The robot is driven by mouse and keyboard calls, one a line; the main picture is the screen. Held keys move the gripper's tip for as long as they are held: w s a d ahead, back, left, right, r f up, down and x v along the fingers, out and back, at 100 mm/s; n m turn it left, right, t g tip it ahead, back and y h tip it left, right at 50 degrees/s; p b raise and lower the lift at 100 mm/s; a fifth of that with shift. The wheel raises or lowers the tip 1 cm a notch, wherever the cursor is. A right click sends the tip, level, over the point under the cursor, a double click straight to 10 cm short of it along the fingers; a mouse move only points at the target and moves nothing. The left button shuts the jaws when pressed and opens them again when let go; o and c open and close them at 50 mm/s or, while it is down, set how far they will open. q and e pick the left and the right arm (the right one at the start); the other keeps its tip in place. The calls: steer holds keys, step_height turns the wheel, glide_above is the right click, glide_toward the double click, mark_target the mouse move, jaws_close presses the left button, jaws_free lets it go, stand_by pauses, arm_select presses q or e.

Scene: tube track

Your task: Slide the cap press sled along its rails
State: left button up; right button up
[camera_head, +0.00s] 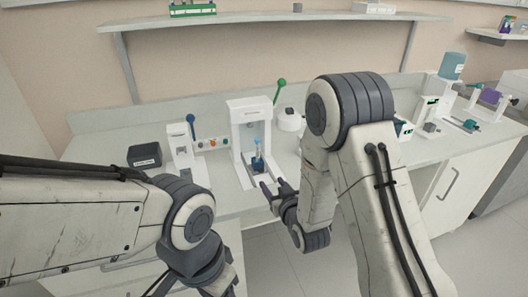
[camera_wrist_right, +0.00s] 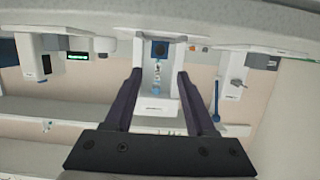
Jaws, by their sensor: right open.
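The white cap press (camera_head: 249,120) stands on the bench left of centre in the head view, with two rails (camera_head: 242,172) reaching toward the bench's front edge. The small dark blue sled (camera_head: 257,165) sits between the rails and bears an upright tube with a light blue cap (camera_head: 257,142). My right gripper (camera_head: 273,188) is open and empty at the front end of the rails. In the right wrist view its fingers (camera_wrist_right: 158,76) are spread, with the sled (camera_wrist_right: 160,48) beyond, between them and apart from them. My left gripper (camera_head: 222,287) shows only partly at the bottom edge; its jaws are unclear.
A black box (camera_head: 145,155) and a white device with a blue lever (camera_head: 183,145) stand left of the press. A device with a green lever (camera_head: 288,117) stands to its right. My right arm hides part of the bench. A shelf (camera_head: 260,23) runs above.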

mark_target(261, 170)
step_height(261, 170, up, 2)
steer(key=g+p, duration=0.1)
steer(key=p, duration=0.4)
steer(key=shift+s+g, duration=0.15)
steer(key=shift+g, duration=0.15)
steer(key=shift+w+f, duration=0.3)
steer(key=shift+w, duration=0.05)
steer(key=p+x, duration=0.3)
steer(key=x, duration=0.6)
steer(key=shift+w+f, duration=0.25)
steer(key=shift+w, duration=0.05)
arm_select(q)
step_height(261, 170, up, 10)
steer(key=shift+r, duration=0.15)
arm_select(e)
jaws_close()
